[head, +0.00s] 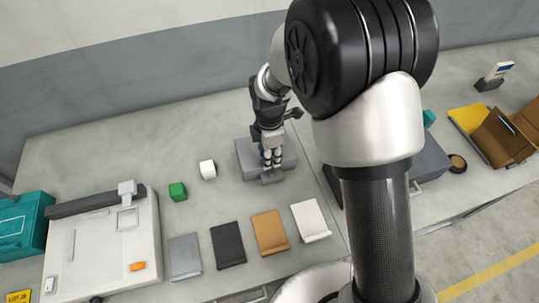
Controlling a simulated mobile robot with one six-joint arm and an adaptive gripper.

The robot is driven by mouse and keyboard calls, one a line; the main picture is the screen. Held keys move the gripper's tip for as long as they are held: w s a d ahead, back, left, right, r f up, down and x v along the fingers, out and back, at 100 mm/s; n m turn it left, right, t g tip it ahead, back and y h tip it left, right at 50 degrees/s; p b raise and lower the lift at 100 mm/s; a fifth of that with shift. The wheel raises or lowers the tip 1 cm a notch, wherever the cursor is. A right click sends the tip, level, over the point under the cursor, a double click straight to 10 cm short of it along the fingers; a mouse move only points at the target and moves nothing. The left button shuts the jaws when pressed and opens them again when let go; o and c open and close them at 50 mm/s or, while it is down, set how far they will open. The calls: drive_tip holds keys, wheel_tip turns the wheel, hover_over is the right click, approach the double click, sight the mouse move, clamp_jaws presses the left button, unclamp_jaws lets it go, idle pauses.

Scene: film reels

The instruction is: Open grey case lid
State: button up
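A grey case (246,158) sits on the table, up and right of the middle of the row of flat pieces. It looks low and boxy, and its lid appears closed, though my gripper covers much of it. My gripper (272,164) points down over the case, near its front edge. Its fingertips are close together there. I cannot tell whether they touch the case or hold any part of it.
Grey, black, tan and white flat pieces (310,220) lie in front. A white machine (100,250) and teal case (20,225) are at left. A dark grey box (432,160) is at right, partly hidden.

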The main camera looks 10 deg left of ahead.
clamp_jaws()
idle(0.4)
idle(0.4)
